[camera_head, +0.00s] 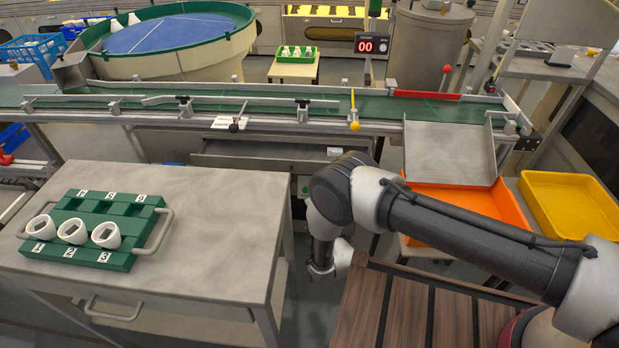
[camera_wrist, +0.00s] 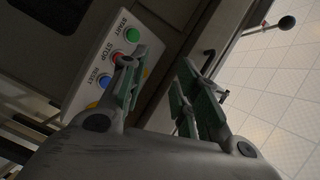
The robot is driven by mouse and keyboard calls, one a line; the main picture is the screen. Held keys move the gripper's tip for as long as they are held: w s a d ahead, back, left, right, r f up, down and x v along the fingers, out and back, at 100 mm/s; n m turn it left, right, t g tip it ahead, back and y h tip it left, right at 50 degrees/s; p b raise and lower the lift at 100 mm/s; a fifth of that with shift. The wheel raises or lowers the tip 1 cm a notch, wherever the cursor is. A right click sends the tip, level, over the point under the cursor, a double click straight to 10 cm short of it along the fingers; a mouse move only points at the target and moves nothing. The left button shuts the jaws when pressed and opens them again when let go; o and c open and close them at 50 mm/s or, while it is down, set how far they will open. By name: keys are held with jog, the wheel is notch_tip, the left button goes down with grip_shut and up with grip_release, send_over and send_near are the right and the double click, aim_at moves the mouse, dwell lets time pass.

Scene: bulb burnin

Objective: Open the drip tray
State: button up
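A wide grey drawer-like tray (camera_head: 262,161) sits under the conveyor in the head view; I take it to be the drip tray. Its right end is hidden behind my arm, and I cannot tell how far it is drawn out. In the wrist view my gripper (camera_wrist: 157,68) is open, with nothing between its fingers. The fingers are hidden in the head view. Dark bars (camera_wrist: 208,64) show just beyond the right finger; I cannot tell if they are a tray handle. No contact with the tray is visible.
A button panel (camera_wrist: 108,62) marked START, STOP and RESET is close behind the left finger. A black-knobbed lever (camera_wrist: 286,22) is at upper right. The grey table (camera_head: 225,215) holds a green socket rack (camera_head: 120,258).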

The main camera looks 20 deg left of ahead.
jog(key=w+a+r+m+t+y, duration=0.1)
jog(key=w+a+r+m+t, duration=0.1)
jog(key=w+a+r, duration=0.2)
notch_tip(320, 180, up, 3)
jog(key=shift+w+a+f+m+t, duration=0.1)
jog(key=shift+w+a+m+t, duration=0.25)
jog(key=shift+w, duration=0.9)
jog(key=shift+d, duration=0.1)
jog(key=shift+c, duration=0.3)
grip_shut()
